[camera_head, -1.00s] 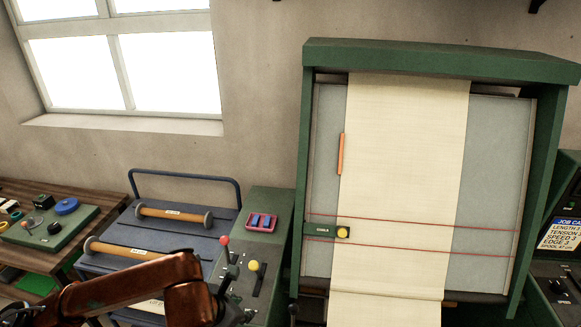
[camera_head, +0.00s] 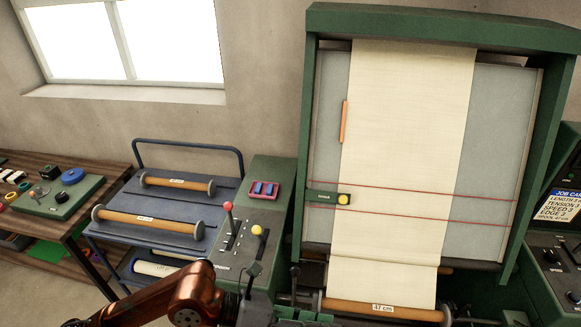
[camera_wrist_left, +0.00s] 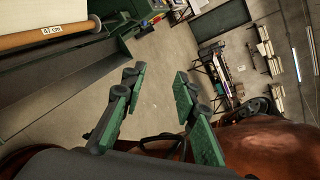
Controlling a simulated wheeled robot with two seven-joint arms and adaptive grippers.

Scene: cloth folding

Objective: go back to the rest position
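My left arm (camera_head: 180,299), copper-coloured, comes in at the bottom left of the head view. Its left gripper (camera_head: 302,314) has green fingers, partly cut off by the bottom edge, near the left end of the lower roll. In the left wrist view the left gripper (camera_wrist_left: 158,82) has its two green fingers well apart, with only floor between them; it is open and empty. My right arm and gripper are in neither view.
A cream cloth (camera_head: 405,140) hangs down the green-framed machine (camera_head: 440,22) to a roll marked 47 cm (camera_head: 345,308). A lever console (camera_head: 246,238) and a blue cart (camera_head: 180,225) with spools stand left of it. Open floor (camera_wrist_left: 150,100) shows below the gripper.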

